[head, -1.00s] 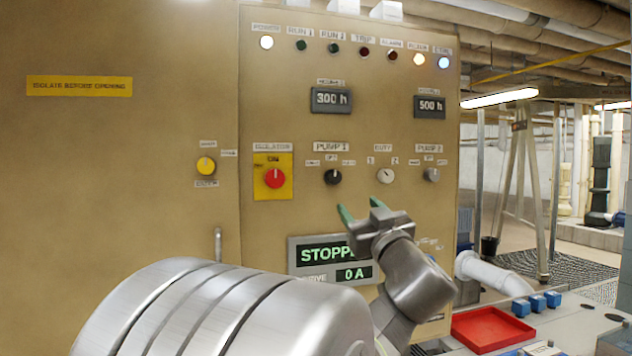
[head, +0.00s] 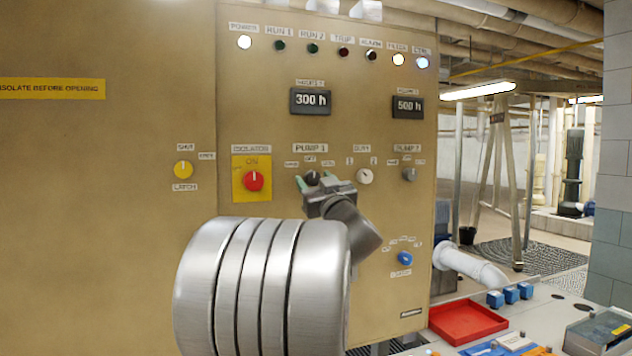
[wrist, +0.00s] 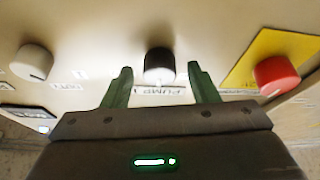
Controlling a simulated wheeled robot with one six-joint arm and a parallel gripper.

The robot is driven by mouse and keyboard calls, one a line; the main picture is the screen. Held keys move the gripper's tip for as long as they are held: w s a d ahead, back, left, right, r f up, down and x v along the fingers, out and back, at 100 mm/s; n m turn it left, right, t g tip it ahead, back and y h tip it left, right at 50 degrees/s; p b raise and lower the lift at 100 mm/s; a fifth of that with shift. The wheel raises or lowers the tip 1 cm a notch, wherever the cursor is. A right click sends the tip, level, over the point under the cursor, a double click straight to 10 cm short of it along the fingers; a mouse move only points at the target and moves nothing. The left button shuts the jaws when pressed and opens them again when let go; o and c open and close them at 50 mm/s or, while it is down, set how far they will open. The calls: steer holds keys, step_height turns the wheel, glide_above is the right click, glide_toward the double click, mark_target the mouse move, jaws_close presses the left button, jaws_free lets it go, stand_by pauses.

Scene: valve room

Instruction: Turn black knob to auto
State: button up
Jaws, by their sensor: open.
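The black knob (head: 312,178) under the PUMP 1 label is on the tan panel (head: 350,50). In the head view my gripper (head: 316,180) is in front of it and hides its lower part. In the wrist view the black knob (wrist: 159,66) shows between the two green fingertips of my open gripper (wrist: 158,78), a little beyond them, with a gap on each side. A white pointer mark shows on the knob's lower edge there. The small position labels around it are too blurred to read surely.
The red isolator knob (head: 254,181) on a yellow plate is left of the black knob. The white duty knob (head: 365,176) and grey PUMP 2 knob (head: 409,174) are to the right. A blue knob (head: 405,258) sits lower. A red tray (head: 467,321) lies lower right.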

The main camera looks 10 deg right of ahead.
steer(key=c, duration=1)
steer(key=shift+m, duration=0.3)
steer(key=m+h, duration=0.1)
steer(key=m, duration=0.1)
steer(key=m+h, duration=0.1)
steer(key=m, duration=0.1)
steer(key=shift+a+m+h+p, duration=0.15)
steer(key=shift+m+h+p, duration=0.15)
steer(key=shift+m+p, duration=0.1)
steer(key=m+h, duration=0.1)
steer(key=m, duration=0.2)
steer(key=m+h, duration=0.2)
steer(key=m, duration=0.2)
steer(key=shift+h, duration=0.3)
steer(key=shift+m, duration=0.4)
steer(key=o, duration=1)
steer(key=shift+r, duration=0.1)
